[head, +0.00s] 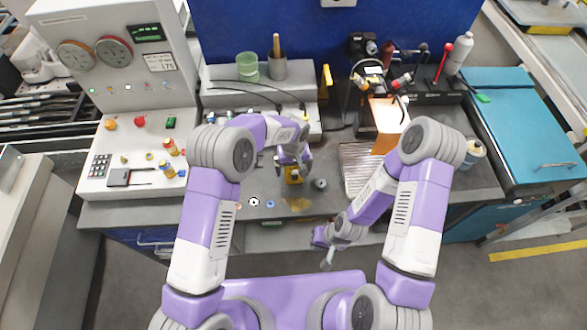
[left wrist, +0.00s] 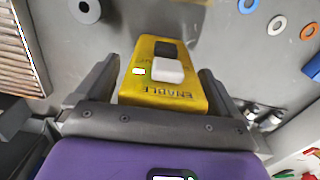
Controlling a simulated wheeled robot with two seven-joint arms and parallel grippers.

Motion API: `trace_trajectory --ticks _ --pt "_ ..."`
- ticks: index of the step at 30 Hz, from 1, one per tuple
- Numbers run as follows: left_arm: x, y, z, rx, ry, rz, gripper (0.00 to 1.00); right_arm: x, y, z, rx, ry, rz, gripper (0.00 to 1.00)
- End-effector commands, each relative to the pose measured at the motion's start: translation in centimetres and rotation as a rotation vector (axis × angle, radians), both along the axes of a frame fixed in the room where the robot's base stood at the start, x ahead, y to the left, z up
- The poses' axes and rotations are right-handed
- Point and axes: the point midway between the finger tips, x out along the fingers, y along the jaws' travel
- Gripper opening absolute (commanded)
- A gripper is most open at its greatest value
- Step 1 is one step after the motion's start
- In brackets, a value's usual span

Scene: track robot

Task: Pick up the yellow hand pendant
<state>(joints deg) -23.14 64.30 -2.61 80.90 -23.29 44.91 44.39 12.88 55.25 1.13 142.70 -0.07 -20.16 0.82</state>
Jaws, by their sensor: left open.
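The yellow hand pendant (left wrist: 160,75) lies on the grey bench. It carries a black button, a white button and the word ENABLE. My left gripper (left wrist: 160,85) is open, with one finger on each side of the pendant's near end. I cannot tell whether either finger touches it. In the head view the pendant (head: 293,174) is partly hidden by my left gripper (head: 293,165) above it. My right gripper (head: 328,262) hangs low in front of the bench edge, away from the pendant; its jaw state is too small to tell.
A control panel (head: 140,150) stands left on the bench. A ribbed vent plate (head: 358,165) and an orange-white box (head: 385,122) stand to the right.

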Motion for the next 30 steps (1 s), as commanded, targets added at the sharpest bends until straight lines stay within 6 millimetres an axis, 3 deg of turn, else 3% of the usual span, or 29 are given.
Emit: trace_trajectory --ticks 3,15,17,23,30 --pt "0.0 0.0 0.0 0.000 0.000 0.000 0.93 0.0 0.0 0.0 0.000 0.000 0.000 0.00" --pt "0.0 0.0 0.1 0.000 0.000 0.000 0.32 0.0 0.0 0.0 0.000 0.000 0.000 0.00" --pt "0.0 0.0 0.1 -0.001 -0.001 0.000 0.26 0.0 0.0 0.0 0.000 0.000 0.000 0.00" --pt "0.1 0.0 0.4 -0.001 -0.002 0.000 0.25 0.0 0.0 0.0 0.000 0.000 0.000 0.00" --pt "0.2 -0.1 4.3 -0.003 -0.006 0.001 0.25 0.0 0.0 -0.3 0.000 0.000 0.000 0.00"
